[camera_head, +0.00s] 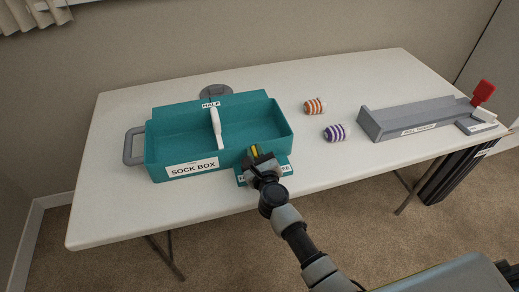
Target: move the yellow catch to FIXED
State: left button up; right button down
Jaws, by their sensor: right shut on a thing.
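The teal sock box (181,163) stands on the white table, with a white divider (216,128) across its middle and a label reading SOCK BOX on its front. A teal strip with white labels (286,169) sits at the box's front right; my gripper covers most of its lettering. The yellow catch (254,149) shows as a small yellow piece at my right gripper's fingers. My right gripper (258,159) is at the strip and shut on the catch. Which label the catch stands at is hidden. My left gripper is not in view.
An orange-striped roll (315,106) and a purple-striped roll (336,133) lie right of the box. A grey tray (385,123) and a red-handled piece (483,91) are further right. A grey disc (216,91) lies behind the box. The table's left front is clear.

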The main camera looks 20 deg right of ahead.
jog(key=shift+a+f+n, duration=0.15)
jog(key=shift+a+n, duration=0.15)
jog(key=shift+n, duration=0.5)
jog(key=c, duration=1.1)
grip_release()
jog(key=shift+s, duration=0.1)
jog(key=s, duration=0.9)
jog(key=shift+s, duration=0.3)
jog(key=shift+s+d, duration=0.1)
jog(key=shift+s, duration=0.45)
